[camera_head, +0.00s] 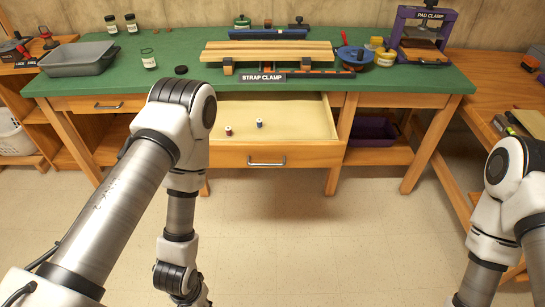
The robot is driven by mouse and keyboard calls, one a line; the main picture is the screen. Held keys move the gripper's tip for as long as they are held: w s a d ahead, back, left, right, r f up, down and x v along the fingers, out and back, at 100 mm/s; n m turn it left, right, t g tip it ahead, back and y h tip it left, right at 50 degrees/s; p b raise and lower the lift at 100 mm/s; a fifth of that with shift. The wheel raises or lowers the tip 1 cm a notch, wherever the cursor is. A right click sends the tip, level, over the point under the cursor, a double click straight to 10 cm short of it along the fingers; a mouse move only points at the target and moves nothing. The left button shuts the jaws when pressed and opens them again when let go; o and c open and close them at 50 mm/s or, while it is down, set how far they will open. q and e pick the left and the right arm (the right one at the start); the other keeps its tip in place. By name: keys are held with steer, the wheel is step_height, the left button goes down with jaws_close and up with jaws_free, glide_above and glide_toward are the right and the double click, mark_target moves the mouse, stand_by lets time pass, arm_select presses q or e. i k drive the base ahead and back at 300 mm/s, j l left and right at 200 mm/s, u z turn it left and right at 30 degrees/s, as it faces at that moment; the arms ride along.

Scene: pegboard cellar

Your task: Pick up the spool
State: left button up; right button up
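Two small spools stand in an open drawer (300,151) under the green-topped bench. One is a dark red spool (229,131) with pale ends, close to my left arm's elbow in the picture. The other is a blue spool (259,123) with pale ends, a little to the right and farther back. My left arm comes in from the left, and its forearm hangs down in front of the bench. Its wrist reaches the bottom edge, and its gripper is out of view. My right arm is at the right edge, with its gripper also out of view.
The bench top (190,65) holds a grey tray (80,60), jars, a strap clamp with boards (268,50) and a purple pad clamp (422,33). A purple bin (371,131) sits on the lower shelf. The floor before the drawer is clear.

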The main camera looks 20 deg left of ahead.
mark_target(228, 128)
steer(key=u, duration=1.3)
steer(key=i+j+z, duration=0.3)
steer(key=i+j, duration=0.1)
steer(key=i, duration=0.05)
